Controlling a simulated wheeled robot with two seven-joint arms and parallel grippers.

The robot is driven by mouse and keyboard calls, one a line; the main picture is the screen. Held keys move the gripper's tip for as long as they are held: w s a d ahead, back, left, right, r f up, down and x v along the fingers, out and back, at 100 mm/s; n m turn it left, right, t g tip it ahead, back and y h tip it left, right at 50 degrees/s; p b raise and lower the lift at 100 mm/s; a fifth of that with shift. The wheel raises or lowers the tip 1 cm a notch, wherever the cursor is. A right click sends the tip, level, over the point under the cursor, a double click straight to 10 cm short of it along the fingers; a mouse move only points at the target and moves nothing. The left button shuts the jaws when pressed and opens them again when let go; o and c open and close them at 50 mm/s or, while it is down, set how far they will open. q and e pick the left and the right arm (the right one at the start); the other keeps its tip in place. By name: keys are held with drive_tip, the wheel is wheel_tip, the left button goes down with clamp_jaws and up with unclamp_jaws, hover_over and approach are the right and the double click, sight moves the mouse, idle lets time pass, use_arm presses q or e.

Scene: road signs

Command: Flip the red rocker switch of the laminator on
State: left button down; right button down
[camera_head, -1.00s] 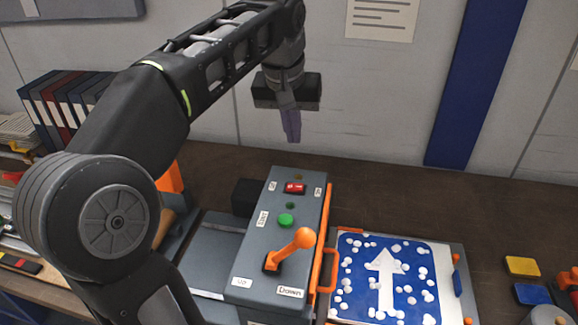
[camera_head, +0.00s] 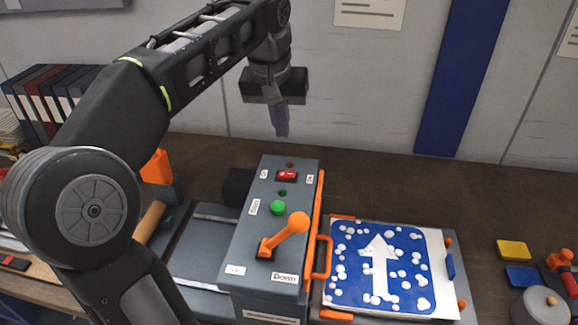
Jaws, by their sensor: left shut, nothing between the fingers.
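The grey laminator (camera_head: 250,235) stands on the bench in the middle of the head view. Its red rocker switch (camera_head: 287,176) sits near the top end of its sloped panel, with small labels on both sides. Below it are a green button (camera_head: 278,208) and an orange lever (camera_head: 290,232). My left gripper (camera_head: 281,130) hangs above and just behind the switch, apart from it, fingers pointing down. It is shut and empty. I cannot tell which way the rocker is tipped. My right gripper is not in view.
A blue sign with a white arrow (camera_head: 380,268), dotted with white bits, lies right of the laminator beside an orange handle (camera_head: 322,257). Yellow (camera_head: 513,249) and blue (camera_head: 522,277) pads lie farther right. Binders (camera_head: 45,100) stand at the left.

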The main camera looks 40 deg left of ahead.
sight(291, 173)
use_arm(q)
drive_tip(key=x, duration=0.3)
drive_tip(key=b+x, duration=0.1)
drive_tip(key=x, duration=0.3)
drive_tip(key=b+x, duration=0.1)
drive_tip(key=x, duration=0.2)
drive_tip(key=shift+s+d+f, duration=0.3)
drive_tip(key=shift+w+f, duration=0.15)
drive_tip(key=shift+f, duration=0.45)
drive_tip(key=shift+d, duration=0.1)
